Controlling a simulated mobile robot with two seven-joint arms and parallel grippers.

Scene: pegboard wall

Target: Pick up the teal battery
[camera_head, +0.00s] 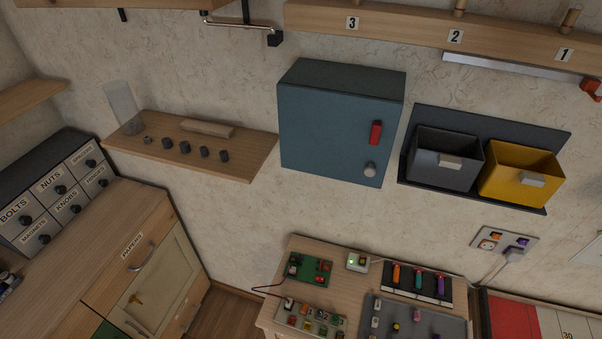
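The teal battery (418,282) stands in a black-and-white holder (388,291) on the small wooden table at the bottom of the head view. It is the middle one of three coloured cylinders. An orange one (396,274) is on its left and a purple one (440,286) on its right. Nothing covers the teal battery. Neither of my grippers is in view.
A green circuit board (310,269), a small box with a green light (357,262) and a grey tray (452,326) of small parts crowd the table. A blue cabinet (325,125), a grey bin (432,172) and a yellow bin (522,190) hang above.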

